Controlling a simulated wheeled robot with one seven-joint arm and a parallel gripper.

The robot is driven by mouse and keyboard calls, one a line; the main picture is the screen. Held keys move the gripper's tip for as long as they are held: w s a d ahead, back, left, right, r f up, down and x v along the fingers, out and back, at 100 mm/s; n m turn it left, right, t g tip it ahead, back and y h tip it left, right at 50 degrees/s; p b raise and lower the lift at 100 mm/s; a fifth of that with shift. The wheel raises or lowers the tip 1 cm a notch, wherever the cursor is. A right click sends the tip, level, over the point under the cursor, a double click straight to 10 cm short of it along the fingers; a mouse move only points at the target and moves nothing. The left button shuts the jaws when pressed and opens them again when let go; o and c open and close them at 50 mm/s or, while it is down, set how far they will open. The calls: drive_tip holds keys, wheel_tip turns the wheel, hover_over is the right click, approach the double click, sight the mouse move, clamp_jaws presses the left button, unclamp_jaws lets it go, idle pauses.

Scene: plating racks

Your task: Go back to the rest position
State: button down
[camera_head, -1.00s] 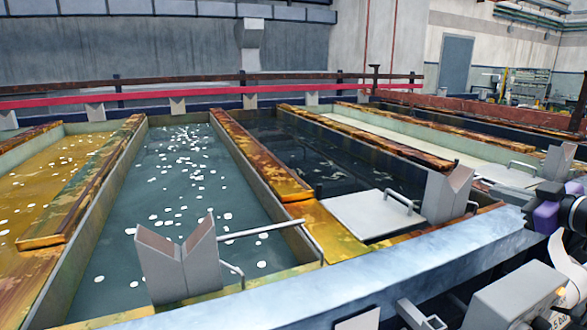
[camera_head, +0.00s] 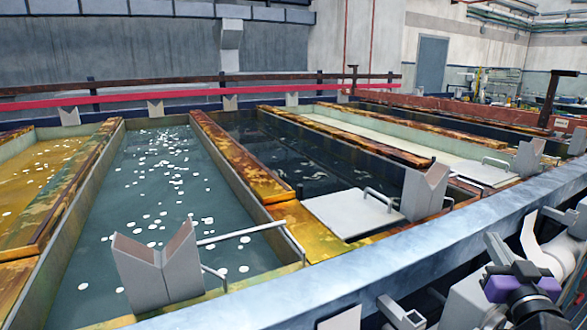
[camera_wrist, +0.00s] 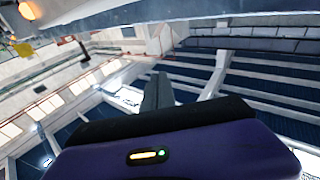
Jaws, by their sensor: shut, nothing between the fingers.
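My gripper (camera_wrist: 157,88) shows in the wrist view as grey fingers pressed together, with nothing between them. Behind the fingers is its black and purple body. In the wrist view it points toward a wall and roof area, clear of any object. In the head view the purple and black wrist part of my arm is at the lower right, on the near side of the long metal rail (camera_head: 395,262). The fingers are hard to make out there.
Beyond the rail lie open tanks, one with teal liquid (camera_head: 150,200), one dark (camera_head: 300,160) and one yellow (camera_head: 45,180). V-shaped grey supports (camera_head: 160,268) (camera_head: 424,192) stand at their near ends. A grey lid (camera_head: 350,212) covers part of the dark tank.

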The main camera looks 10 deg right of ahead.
drive_tip(key=s+a+f, duration=0.5)
drive_tip(key=s+a, duration=0.3)
drive_tip(key=s, duration=0.1)
drive_tip(key=s+a+f, duration=0.6)
drive_tip(key=s+a, duration=0.1)
drive_tip(key=s, duration=0.1)
drive_tip(key=s+a+f+n+g+y, duration=0.1)
drive_tip(key=s+a, duration=0.3)
drive_tip(key=s, duration=0.4)
drive_tip(key=s+a+f+n+g+y, duration=0.1)
drive_tip(key=s+a+f+y, duration=0.1)
drive_tip(key=s+a, duration=0.3)
drive_tip(key=s+a+f+n+g+y+p, duration=0.1)
drive_tip(key=s+a+f+g+y, duration=0.1)
drive_tip(key=s, duration=0.9)
drive_tip(key=shift+s+a+y, duration=0.25)
drive_tip(key=shift+a+y, duration=0.45)
drive_tip(key=shift+a, duration=0.55)
